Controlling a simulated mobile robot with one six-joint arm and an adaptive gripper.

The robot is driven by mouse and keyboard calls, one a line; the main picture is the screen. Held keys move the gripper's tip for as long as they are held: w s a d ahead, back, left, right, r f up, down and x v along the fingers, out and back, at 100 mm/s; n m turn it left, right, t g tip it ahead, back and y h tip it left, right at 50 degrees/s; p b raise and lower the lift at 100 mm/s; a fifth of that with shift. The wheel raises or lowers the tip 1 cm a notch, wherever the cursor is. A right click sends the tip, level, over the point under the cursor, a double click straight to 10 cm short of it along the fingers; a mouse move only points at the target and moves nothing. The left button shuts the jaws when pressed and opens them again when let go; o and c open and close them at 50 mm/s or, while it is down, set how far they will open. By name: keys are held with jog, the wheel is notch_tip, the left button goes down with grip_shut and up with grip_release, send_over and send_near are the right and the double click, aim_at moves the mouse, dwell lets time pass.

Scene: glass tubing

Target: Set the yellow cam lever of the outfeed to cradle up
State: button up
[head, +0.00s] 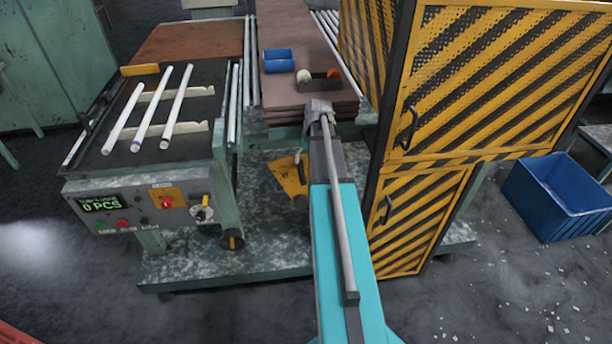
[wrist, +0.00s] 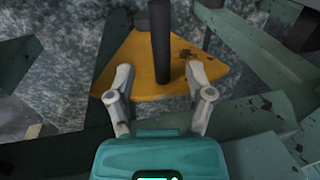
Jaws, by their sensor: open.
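In the wrist view a worn yellow sector-shaped plate (wrist: 135,75), which looks like the yellow cam lever's plate, lies ahead of my gripper (wrist: 158,72). A dark round bar (wrist: 160,35) crosses in front of the plate, its lower end between my two grey fingers. The fingers are spread, with a gap on each side of the bar. In the head view the yellow plate (head: 287,176) shows low under the outfeed table (head: 275,95), left of my teal arm. My arm hides part of it and most of the gripper.
Green frame members (wrist: 255,45) surround the plate closely. A yellow-black striped cabinet (head: 480,80) stands right of my arm. At left, a rack table (head: 90,150) carries several white tubes and a control panel (head: 140,203). A blue bin (head: 560,195) stands on the floor at right.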

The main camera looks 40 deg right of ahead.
aim_at(303, 173)
jog(key=shift+w+a+f+b, duration=0.1)
jog(key=shift+a+f+b, duration=0.05)
jog(key=shift+f+b, duration=0.75)
jog(key=shift+w+a+f+b, duration=0.1)
jog(key=shift+a+f+b, duration=0.1)
jog(key=shift+f+b, duration=0.75)
jog(key=shift+w+a+f+b, duration=0.1)
jog(key=shift+a+f+b, duration=0.05)
jog(key=shift+f+b, duration=0.75)
jog(key=shift+f, duration=0.15)
jog(key=shift+c, duration=0.2)
grip_shut()
jog(key=shift+d, duration=0.4)
jog(key=shift+a, duration=0.35)
